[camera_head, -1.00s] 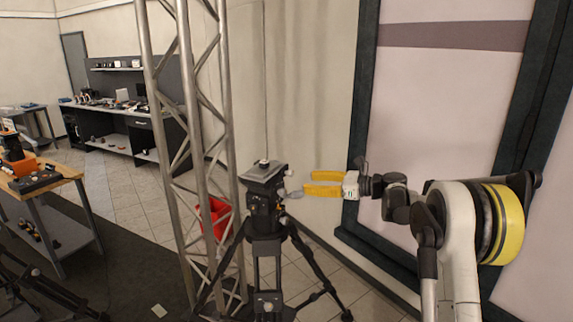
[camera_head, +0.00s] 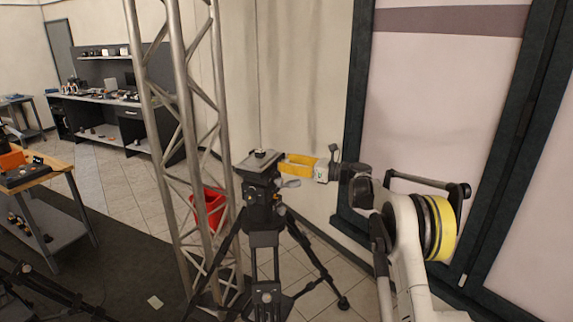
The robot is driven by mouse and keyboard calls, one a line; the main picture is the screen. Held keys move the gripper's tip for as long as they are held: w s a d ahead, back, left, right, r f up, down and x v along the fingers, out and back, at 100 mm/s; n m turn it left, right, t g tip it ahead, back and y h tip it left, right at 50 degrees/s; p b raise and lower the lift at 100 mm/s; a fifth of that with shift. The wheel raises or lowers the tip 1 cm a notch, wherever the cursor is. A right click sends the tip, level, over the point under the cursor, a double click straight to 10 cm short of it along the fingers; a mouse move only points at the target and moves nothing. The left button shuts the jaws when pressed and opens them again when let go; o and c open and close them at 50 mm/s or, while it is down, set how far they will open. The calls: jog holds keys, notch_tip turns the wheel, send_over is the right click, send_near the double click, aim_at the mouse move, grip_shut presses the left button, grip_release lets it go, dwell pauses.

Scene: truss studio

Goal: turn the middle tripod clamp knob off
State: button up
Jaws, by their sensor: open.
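A black tripod (camera_head: 264,240) stands in front of me with its legs spread and a flat grey plate on its head (camera_head: 260,162). A small light-grey knob or lever (camera_head: 291,183) sticks out at the right side of the head. Another small round knob (camera_head: 267,297) shows low on the centre column; I cannot tell which is the middle clamp knob. My gripper (camera_head: 287,166) has yellow fingers pointing left. It is open and empty, with its tips close beside the right side of the tripod head. Whether they touch it cannot be told.
A metal truss (camera_head: 176,120) stands just left of the tripod, with a red bucket (camera_head: 207,207) behind it. A wooden-topped workbench (camera_head: 50,165) is at the left. A wall and a dark-framed panel (camera_head: 440,100) stand behind my arm. Tiled floor is open at the back left.

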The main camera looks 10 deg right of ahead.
jog(key=shift+w+a, duration=0.1)
grip_shut()
